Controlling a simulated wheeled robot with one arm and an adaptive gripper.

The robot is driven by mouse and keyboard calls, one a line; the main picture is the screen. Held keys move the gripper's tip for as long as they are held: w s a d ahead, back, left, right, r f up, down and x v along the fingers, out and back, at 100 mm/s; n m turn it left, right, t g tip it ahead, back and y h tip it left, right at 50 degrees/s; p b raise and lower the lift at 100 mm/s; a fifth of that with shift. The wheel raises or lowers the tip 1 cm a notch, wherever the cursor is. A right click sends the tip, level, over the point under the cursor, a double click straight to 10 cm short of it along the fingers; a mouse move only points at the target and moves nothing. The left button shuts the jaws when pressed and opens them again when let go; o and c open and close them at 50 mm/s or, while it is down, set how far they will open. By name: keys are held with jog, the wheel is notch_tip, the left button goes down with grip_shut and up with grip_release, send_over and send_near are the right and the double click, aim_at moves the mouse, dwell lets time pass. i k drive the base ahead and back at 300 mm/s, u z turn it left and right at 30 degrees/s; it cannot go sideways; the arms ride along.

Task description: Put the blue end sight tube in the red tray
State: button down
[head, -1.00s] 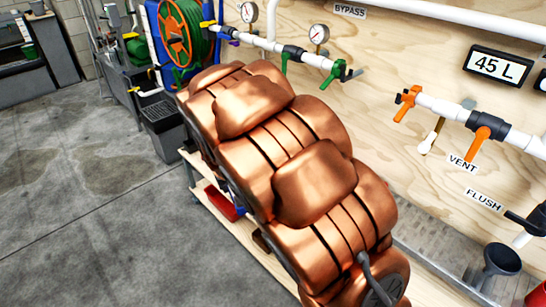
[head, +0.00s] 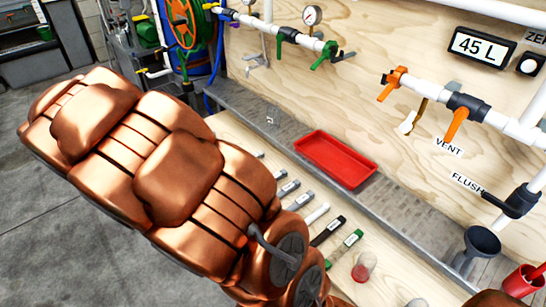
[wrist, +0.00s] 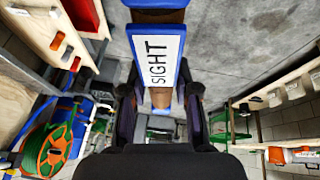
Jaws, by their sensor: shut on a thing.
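The blue sight tube (wrist: 178,78) shows in the wrist view, with a white label reading SIGHT on its face. My gripper (wrist: 159,106) is shut on it, one dark finger on each side. The tube points away from the palm, and its far end leaves the picture at the top. The red tray (head: 320,170) lies on the bench against the plywood wall in the head view and looks empty. In the head view my copper arm covers the left and middle, and the gripper and held tube do not show there.
Several label-ended tools, including a green-ended one (head: 345,250), lie in a row on the bench in front of the tray. A dark funnel (head: 481,242) and a red cup (head: 522,282) are at the right. Valved pipes run above.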

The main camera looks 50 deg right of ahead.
aim_at(326, 156)
jog(key=u, duration=0.55)
jog(key=i, duration=1.2)
jog(key=z, duration=2.65)
jog(key=i, duration=0.5)
jog(key=z, duration=0.05)
